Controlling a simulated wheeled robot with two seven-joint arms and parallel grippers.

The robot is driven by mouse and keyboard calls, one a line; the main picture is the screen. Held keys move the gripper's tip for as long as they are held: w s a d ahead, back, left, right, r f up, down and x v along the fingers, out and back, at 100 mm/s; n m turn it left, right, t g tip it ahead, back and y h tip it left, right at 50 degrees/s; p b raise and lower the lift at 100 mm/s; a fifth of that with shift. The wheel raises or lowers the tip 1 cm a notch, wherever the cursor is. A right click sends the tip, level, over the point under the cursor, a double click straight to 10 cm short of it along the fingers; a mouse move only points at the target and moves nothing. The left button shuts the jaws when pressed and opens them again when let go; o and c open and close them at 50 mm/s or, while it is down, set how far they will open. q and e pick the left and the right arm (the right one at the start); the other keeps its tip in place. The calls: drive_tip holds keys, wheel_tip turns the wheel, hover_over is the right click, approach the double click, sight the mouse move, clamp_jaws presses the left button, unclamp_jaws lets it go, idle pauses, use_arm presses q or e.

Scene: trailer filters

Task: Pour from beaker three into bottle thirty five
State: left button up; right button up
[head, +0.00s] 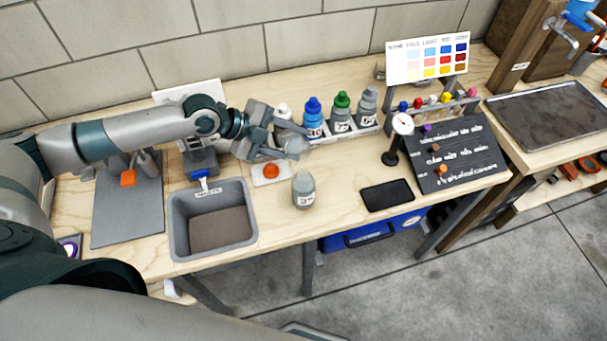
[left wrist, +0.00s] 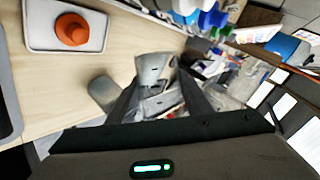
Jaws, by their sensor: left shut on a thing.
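My left gripper (head: 292,146) is shut on a grey, see-through vessel, which looks like the beaker (left wrist: 152,68). It holds it in front of the bottle rack, and the fingers partly hide it. I cannot read a number on it. An open, capless grey bottle (head: 303,191) with a white label stands upright on the bench, below and in front of the gripper. It looks like bottle thirty five, but the label is too small to read. The bottle also seems to show in the left wrist view (left wrist: 104,90), left of the fingers. My right gripper is not in view.
An orange cap (head: 270,171) lies on a small white tray. Capped bottles, one with a blue cap (head: 312,118) and one with a green cap (head: 342,112), stand behind. A grey bin (head: 180,240) is at left. A dial gauge (head: 402,124) and black slab (head: 387,195) are at right.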

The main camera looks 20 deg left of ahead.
use_arm(q)
drive_tip(key=shift+f+n+g+b, duration=0.4)
drive_tip(key=shift+f+b, duration=0.4)
drive_tip(key=shift+b, duration=0.8)
drive_tip(key=shift+n+g+h, duration=0.5)
drive_tip(key=shift+g+h, duration=0.1)
drive_tip(key=shift+h, duration=0.1)
wheel_tip(320, 180, up, 10)
drive_tip(key=p, duration=0.4)
drive_tip(key=shift+s, duration=0.1)
drive_tip(key=r, duration=0.3)
drive_tip(key=shift+w+a+r+n+g+h, duration=0.2)
drive_tip(key=shift+w+r+n+g+h, duration=0.1)
drive_tip(key=shift+w+n+g+h, duration=0.1)
wheel_tip(320, 180, up, 6)
drive_tip(key=r+n+g+h, duration=0.1)
drive_tip(key=n+g+h, duration=0.2)
hover_over(293, 134)
drive_tip(key=w+a, duration=0.1)
drive_tip(key=w, duration=0.1)
drive_tip(key=shift+w+a+f, duration=0.1)
drive_tip(key=shift+a+f, duration=0.05)
drive_tip(key=shift+f, duration=0.1)
wheel_tip(293, 134, up, 5)
drive_tip(key=shift+p, duration=0.85)
